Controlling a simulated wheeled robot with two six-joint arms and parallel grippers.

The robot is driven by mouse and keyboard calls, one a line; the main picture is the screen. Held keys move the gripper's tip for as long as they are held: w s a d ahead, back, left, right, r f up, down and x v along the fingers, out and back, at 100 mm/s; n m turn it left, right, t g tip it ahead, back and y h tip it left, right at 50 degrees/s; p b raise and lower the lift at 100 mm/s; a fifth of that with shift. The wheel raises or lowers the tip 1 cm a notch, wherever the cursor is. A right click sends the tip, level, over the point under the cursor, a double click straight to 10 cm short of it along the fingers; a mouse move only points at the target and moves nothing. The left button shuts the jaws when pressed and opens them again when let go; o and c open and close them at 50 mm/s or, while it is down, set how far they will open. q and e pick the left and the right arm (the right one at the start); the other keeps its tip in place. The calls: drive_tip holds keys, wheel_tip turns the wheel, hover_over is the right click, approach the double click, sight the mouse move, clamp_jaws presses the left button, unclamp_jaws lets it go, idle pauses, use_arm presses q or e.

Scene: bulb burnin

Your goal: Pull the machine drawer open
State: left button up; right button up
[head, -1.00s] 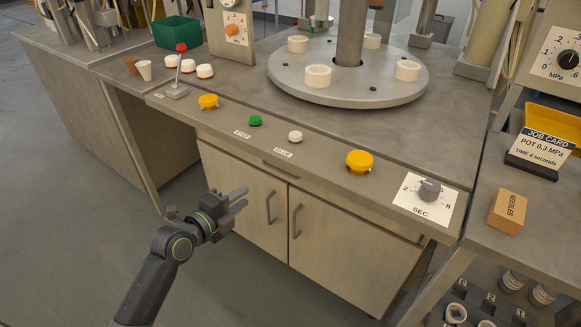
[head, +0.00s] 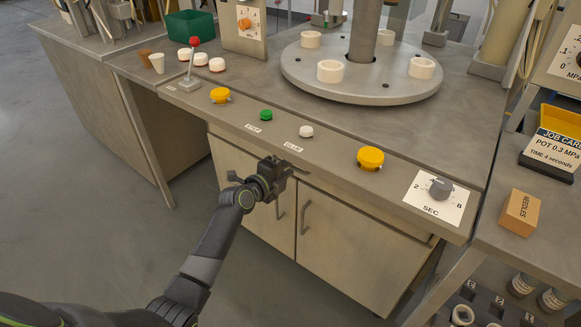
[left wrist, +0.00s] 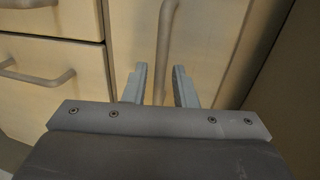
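The machine drawer (left wrist: 215,45) has a pale front and looks shut. Its bar handle (left wrist: 164,50) runs upright in the left wrist view, between the two fingertips of my left gripper (left wrist: 159,85). The fingers are apart, one on each side of the bar, with a gap to it; how deep the bar sits between them is hard to tell. In the head view my left gripper (head: 277,170) is just below the machine's front panel and hides the drawer handle. My right gripper is not in view.
Two cabinet doors with bar handles (head: 304,217) are below the drawer. The panel above holds a red-topped lever (head: 194,60), yellow buttons (head: 370,158), a green button (head: 266,115) and a SEC dial (head: 440,190). The floor at left is clear.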

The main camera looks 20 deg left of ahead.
use_arm(q)
drive_tip(key=shift+x, duration=0.95)
drive_tip(key=shift+c, duration=0.5)
clamp_jaws()
